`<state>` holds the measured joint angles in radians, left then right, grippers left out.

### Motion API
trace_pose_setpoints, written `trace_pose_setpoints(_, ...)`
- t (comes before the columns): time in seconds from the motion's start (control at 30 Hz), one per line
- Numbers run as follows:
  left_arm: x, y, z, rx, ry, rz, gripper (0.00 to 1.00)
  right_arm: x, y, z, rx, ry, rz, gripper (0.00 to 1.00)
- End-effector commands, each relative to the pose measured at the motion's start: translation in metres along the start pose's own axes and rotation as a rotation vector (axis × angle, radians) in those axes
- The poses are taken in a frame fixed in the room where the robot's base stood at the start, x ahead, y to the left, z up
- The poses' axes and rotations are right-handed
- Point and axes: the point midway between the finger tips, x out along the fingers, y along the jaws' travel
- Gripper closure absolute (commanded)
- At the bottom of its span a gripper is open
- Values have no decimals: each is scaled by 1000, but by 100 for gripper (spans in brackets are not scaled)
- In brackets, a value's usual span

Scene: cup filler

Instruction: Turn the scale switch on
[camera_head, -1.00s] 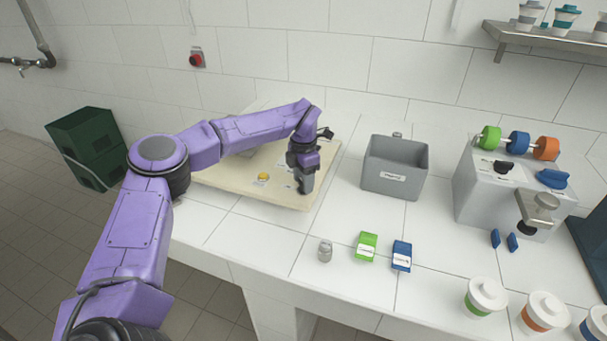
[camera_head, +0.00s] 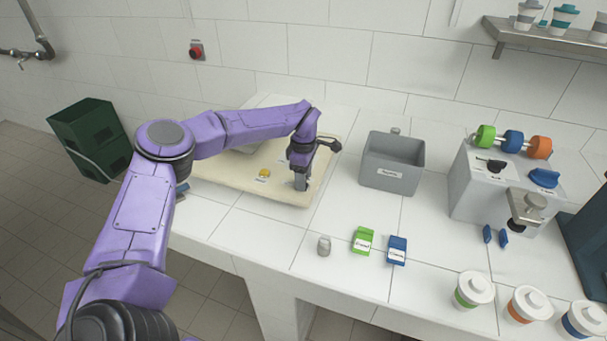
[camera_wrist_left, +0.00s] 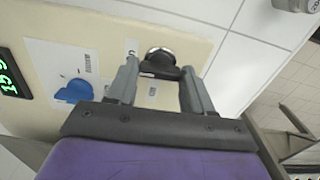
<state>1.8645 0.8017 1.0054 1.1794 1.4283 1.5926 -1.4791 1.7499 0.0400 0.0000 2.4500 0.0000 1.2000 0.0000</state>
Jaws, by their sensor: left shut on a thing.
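The scale is a beige panel (camera_head: 225,182) on the white counter, under my left arm in the head view. In the left wrist view its beige surface (camera_wrist_left: 105,20) carries a dark switch knob with a silvery top (camera_wrist_left: 160,58), a blue knob (camera_wrist_left: 75,92) and a green lit display (camera_wrist_left: 12,75). My left gripper (camera_head: 301,186) points down at the panel's right part. In the wrist view my left gripper (camera_wrist_left: 160,72) has its fingers on either side of the dark knob, shut on it. In the head view the gripper hides this knob. My right gripper is out of view.
A grey bin (camera_head: 392,163) stands right of the panel. A grey machine (camera_head: 500,195) and lidded cups (camera_head: 474,290) are farther right. The counter between is clear.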

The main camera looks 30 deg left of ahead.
Motion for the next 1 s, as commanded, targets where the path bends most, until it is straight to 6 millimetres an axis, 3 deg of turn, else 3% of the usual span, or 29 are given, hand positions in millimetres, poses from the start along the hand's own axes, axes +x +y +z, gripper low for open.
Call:
trace_pose_setpoints(0.67, -3, 2, 0, 65, -1, 8, 79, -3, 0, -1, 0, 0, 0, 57)
trace_pose_setpoints(0.7, -3, 2, 0, 65, -1, 8, 46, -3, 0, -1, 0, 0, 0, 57)
trace_pose_setpoints(0.77, -3, 2, 0, 65, -1, 7, 26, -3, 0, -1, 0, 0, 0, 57)
trace_pose_setpoints(1.0, -1, 1, 0, 64, 0, 3, 23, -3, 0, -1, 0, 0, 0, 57)
